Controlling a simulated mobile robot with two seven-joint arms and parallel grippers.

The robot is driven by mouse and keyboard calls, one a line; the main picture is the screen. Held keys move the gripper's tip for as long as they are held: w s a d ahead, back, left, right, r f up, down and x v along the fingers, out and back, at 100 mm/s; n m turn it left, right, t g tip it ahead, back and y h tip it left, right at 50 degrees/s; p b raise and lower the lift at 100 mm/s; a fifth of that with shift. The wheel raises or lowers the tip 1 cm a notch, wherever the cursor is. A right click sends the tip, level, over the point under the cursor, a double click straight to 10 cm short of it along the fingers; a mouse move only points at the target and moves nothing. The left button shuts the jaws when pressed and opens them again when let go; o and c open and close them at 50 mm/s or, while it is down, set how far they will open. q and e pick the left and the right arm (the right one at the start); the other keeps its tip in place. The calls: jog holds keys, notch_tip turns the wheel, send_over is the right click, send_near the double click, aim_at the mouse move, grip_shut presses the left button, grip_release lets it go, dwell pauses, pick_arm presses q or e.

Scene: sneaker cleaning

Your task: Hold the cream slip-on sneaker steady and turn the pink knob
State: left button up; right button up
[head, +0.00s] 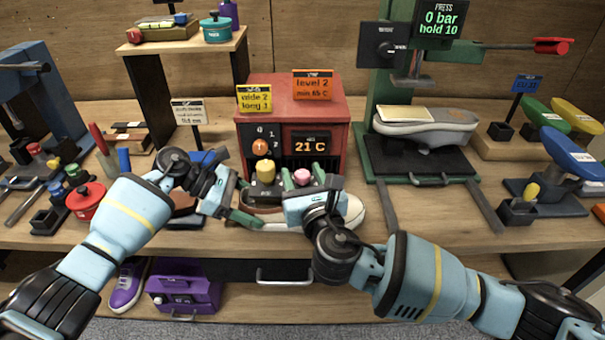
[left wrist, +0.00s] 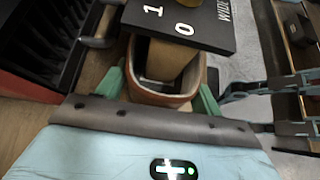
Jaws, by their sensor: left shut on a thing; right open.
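The cream slip-on sneaker (head: 353,211) lies in front of the red machine (head: 292,108), its pale toe to the right. My left gripper (head: 243,203) is shut on its heel end. In the left wrist view its green fingers (left wrist: 160,92) flank the shoe's opening, which has a reddish-brown rim (left wrist: 158,98). The pink knob (head: 302,175) is on the machine's low front, right of a yellow knob (head: 265,170). My right gripper (head: 303,178) is open, with a green finger on each side of the pink knob; contact cannot be told. My right gripper hides the sneaker's middle.
The machine has an orange dial (head: 262,147) and a display (head: 310,146) reading 21 C. A green press (head: 378,150) with a grey shoe stands at right. A red pot (head: 86,201) and small tools crowd the left. A drawer handle (head: 285,277) is below the bench.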

pick_arm(q)
jog(key=shift+f, duration=0.1)
pick_arm(e)
jog(key=shift+w+a, duration=0.1)
jog(key=shift+w, duration=0.15)
jog(key=shift+c, duration=0.4)
jog(key=c, duration=0.9)
jog(key=shift+m+h, duration=0.7)
jog(key=shift+h, duration=0.3)
jog(key=shift+m+t+h, duration=0.3)
jog(key=shift+m+h, duration=0.6)
jog(key=shift+h, duration=0.6)
jog(key=o, duration=1)
